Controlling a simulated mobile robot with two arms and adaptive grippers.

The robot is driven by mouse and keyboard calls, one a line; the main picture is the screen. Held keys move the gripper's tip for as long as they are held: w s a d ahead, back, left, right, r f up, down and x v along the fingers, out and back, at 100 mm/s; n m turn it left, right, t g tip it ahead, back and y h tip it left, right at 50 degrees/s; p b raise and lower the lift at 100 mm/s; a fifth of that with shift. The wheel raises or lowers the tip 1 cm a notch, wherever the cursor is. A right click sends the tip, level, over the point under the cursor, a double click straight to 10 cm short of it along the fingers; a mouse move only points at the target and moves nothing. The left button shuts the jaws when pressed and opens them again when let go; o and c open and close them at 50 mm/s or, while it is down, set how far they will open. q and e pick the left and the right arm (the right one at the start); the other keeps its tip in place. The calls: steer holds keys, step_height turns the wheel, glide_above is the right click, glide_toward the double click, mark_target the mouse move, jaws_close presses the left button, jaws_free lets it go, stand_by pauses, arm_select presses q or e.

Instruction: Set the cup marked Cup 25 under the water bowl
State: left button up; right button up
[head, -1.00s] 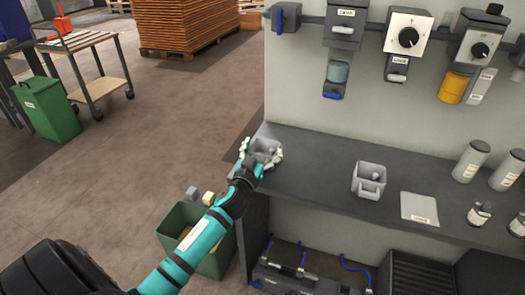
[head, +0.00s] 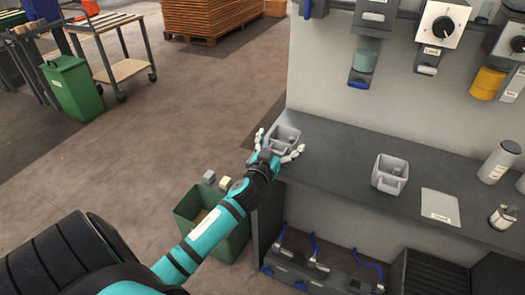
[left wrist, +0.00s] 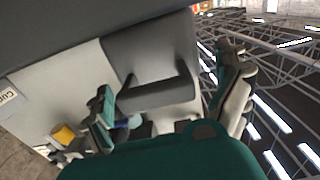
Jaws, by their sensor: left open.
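A grey square cup (head: 285,133) stands upright at the left end of the dark counter (head: 335,160). My left gripper (head: 278,150) is open, with its pale fingers spread on either side of this cup's near side. In the left wrist view the cup (left wrist: 150,65) and its handle show between the spread fingers (left wrist: 170,105). A second grey cup (head: 389,174) with a handle stands further right on the counter. No cup number is readable. Teal (head: 365,60) and yellow (head: 487,83) vessels hang under wall units; I cannot tell which is the water bowl. My right gripper is not in view.
A labelled grey plate (head: 440,206) lies right of the second cup, with a grey cylinder (head: 498,162) and a small bottle (head: 503,218) beyond. A green bin (head: 190,207) stands below the counter's left end. Counter between the cups is clear.

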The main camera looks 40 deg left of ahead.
arm_select(q)
steer(key=b+v, duration=0.1)
steer(key=v, duration=1.4)
steer(key=shift+s+a+b, duration=0.3)
steer(key=shift+s+b, duration=0.05)
steer(key=shift+f, duration=0.1)
